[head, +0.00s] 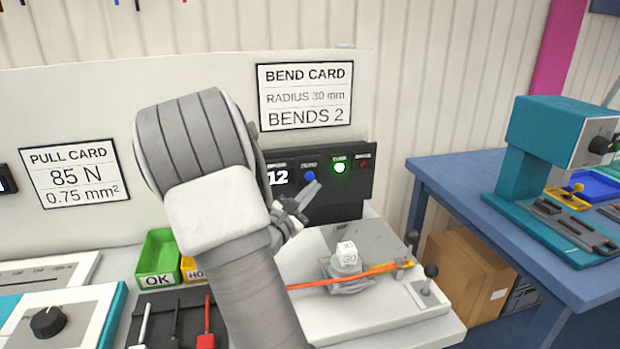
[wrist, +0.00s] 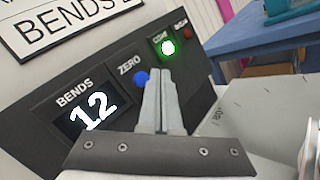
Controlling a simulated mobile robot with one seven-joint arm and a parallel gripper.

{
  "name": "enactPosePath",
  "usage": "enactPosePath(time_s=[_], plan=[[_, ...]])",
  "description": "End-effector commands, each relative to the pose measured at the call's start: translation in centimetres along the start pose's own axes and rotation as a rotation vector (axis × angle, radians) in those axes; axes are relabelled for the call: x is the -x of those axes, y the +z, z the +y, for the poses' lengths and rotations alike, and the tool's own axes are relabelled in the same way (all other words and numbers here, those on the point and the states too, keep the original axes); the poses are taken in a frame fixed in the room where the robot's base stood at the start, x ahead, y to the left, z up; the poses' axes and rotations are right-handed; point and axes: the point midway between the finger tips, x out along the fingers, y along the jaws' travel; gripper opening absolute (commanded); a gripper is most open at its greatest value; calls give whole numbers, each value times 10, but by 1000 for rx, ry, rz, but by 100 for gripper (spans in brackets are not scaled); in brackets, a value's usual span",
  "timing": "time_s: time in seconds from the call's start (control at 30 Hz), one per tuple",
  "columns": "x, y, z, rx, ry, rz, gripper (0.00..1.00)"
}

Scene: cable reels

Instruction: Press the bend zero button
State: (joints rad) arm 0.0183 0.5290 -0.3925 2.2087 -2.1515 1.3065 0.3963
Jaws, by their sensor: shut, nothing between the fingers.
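The blue zero button (head: 309,175) is on the dark bend panel (head: 338,205), right of the counter display (wrist: 92,119), which reads 12. In the wrist view the button (wrist: 141,77) has the label ZERO above it. My gripper (head: 315,187) is shut and empty, its fingertips just below and right of the button in the head view. In the wrist view my fingertips (wrist: 159,72) overlap the button's right side in the picture. I cannot tell whether they touch it.
A lit green lamp (head: 340,168) and a dark red lamp (head: 364,165) are right of the button. Below stands the bend fixture (head: 347,262) with an orange cable (head: 310,284) across it. Levers (head: 430,272) stand at its right. A green OK bin (head: 158,257) is at left.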

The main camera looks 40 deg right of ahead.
Motion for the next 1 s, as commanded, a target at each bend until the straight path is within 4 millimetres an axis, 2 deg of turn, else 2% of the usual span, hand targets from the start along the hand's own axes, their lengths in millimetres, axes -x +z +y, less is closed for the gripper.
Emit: enactPosePath(time_s=[0.23,1.0], plan=[[-8,-6,6,-1,0,-1,0],[-8,-6,6,0,0,0,0]])
